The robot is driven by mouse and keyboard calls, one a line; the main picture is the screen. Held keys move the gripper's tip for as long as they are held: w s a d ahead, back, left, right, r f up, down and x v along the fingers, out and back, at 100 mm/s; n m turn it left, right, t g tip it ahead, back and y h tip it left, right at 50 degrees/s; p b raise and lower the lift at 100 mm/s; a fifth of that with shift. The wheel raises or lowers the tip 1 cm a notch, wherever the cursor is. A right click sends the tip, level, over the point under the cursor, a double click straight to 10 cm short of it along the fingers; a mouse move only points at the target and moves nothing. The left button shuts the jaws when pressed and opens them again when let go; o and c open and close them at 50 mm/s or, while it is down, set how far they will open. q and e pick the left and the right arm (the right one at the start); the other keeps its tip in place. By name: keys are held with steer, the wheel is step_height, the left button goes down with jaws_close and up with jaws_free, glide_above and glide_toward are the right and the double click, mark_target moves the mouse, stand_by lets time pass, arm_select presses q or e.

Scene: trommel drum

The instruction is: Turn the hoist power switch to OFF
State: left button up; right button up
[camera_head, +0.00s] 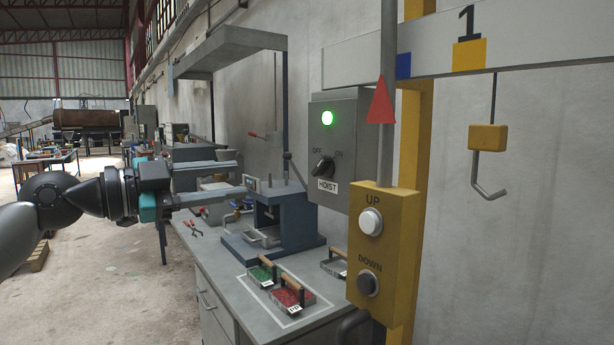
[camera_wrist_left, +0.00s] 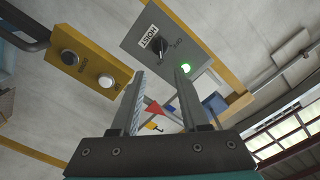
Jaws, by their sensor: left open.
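The hoist power switch is a black knob (camera_head: 323,166) on a grey box (camera_head: 341,135) marked HOIST, with OFF at left and ON at right. The knob tilts up and right, towards ON. A green lamp (camera_head: 327,118) glows above it. In the left wrist view the knob (camera_wrist_left: 162,47) lies just beyond the fingers, sideways in the picture. My left gripper (camera_head: 241,177) is open and empty, left of the box, fingers pointing towards it and apart from the knob. It also shows in the left wrist view (camera_wrist_left: 160,78). My right gripper is not seen.
A yellow pendant (camera_head: 385,250) with UP and DOWN buttons hangs right of the box, close in front. A red triangle (camera_head: 381,101) sits above it. Below are a workbench (camera_head: 225,285), a blue press frame (camera_head: 285,215) and trays with wooden handles (camera_head: 290,296). A hook (camera_head: 489,187) hangs at right.

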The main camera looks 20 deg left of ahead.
mark_target(315, 170)
arm_select(q)
steer(key=p+x, duration=0.7)
steer(key=x, duration=0.6)
steer(key=shift+w+d+r, duration=0.15)
steer(key=shift+w+d, duration=0.1)
steer(key=shift+x, duration=0.85)
jaws_close()
